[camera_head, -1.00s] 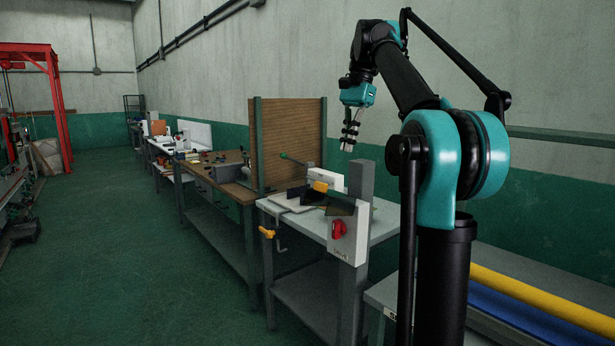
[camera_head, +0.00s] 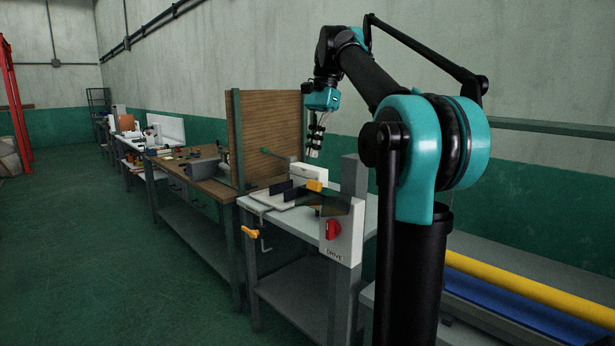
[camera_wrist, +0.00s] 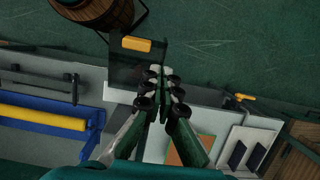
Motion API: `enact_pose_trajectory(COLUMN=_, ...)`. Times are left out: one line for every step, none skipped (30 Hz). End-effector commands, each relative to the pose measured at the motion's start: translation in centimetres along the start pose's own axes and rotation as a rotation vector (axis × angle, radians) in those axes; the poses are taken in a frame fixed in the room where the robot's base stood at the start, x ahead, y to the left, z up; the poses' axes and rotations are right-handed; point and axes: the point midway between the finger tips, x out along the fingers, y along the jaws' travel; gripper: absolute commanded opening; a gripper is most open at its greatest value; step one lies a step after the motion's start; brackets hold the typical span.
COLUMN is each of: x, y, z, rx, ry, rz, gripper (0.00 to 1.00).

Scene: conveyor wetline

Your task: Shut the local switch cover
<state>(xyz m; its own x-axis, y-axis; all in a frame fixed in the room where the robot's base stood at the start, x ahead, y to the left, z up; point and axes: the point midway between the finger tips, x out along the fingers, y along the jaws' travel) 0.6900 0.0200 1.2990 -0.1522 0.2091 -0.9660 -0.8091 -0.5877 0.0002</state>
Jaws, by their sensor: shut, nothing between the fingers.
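The local switch is a pale box (camera_head: 345,243) with a red rotary knob (camera_head: 333,229), marked DRIVE, on the front of a grey post. Its cover, a dark see-through panel (camera_head: 328,207) with a yellow tab (camera_head: 314,185), stands swung open above the knob, which is uncovered. In the wrist view the cover (camera_wrist: 125,62) and its yellow tab (camera_wrist: 137,44) lie just beyond my fingertips. My gripper (camera_head: 313,153) hangs above the tab, pointing down, apart from it. In the wrist view my gripper (camera_wrist: 158,80) is shut and empty.
A grey table (camera_head: 262,206) behind the switch holds a pale block with dark plates. A yellow-handled clamp (camera_head: 250,232) sits at its edge. A wooden board (camera_head: 265,135) stands behind. The floor at left is clear.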

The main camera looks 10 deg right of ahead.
Motion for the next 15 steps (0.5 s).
enact_pose_trajectory(x=1.0, y=0.1, z=0.0, rx=-0.001, ry=0.000, rz=0.000, gripper=0.00)
enact_pose_trajectory(x=1.6, y=0.1, z=0.1, rx=0.000, ry=0.000, rz=0.000, gripper=0.00)
enact_pose_trajectory(x=2.3, y=0.0, z=0.0, rx=0.000, ry=0.000, rz=0.000, gripper=0.00)
enact_pose_trajectory(x=2.9, y=0.0, z=0.0, rx=-0.001, ry=0.000, rz=0.000, gripper=0.00)
enact_pose_trajectory(x=3.4, y=0.0, z=0.0, rx=-0.001, ry=0.000, rz=0.000, gripper=0.00)
enact_pose_trajectory(x=4.1, y=0.1, z=0.0, rx=-0.001, ry=0.000, rz=0.000, gripper=0.00)
enact_pose_trajectory(x=4.6, y=0.1, z=0.0, rx=-0.001, ry=0.000, rz=0.000, gripper=0.00)
enact_pose_trajectory(x=5.0, y=0.0, z=0.0, rx=-0.001, ry=0.000, rz=0.000, gripper=0.00)
enact_pose_trajectory(x=5.6, y=0.0, z=0.0, rx=-0.002, ry=0.000, rz=0.000, gripper=0.00)
enact_pose_trajectory(x=6.0, y=0.0, z=0.0, rx=-0.001, ry=0.000, rz=0.000, gripper=0.00)
enact_pose_trajectory(x=6.3, y=0.0, z=0.0, rx=-0.001, ry=0.000, rz=0.000, gripper=0.00)
enact_pose_trajectory(x=6.7, y=0.0, z=0.0, rx=-0.001, ry=0.000, rz=0.000, gripper=0.00)
enact_pose_trajectory(x=6.9, y=0.0, z=0.0, rx=-0.001, ry=0.000, rz=0.000, gripper=0.00)
enact_pose_trajectory(x=7.1, y=0.0, z=0.0, rx=-0.001, ry=0.000, rz=0.000, gripper=0.00)
enact_pose_trajectory(x=7.4, y=0.0, z=0.0, rx=0.000, ry=0.000, rz=0.000, gripper=0.00)
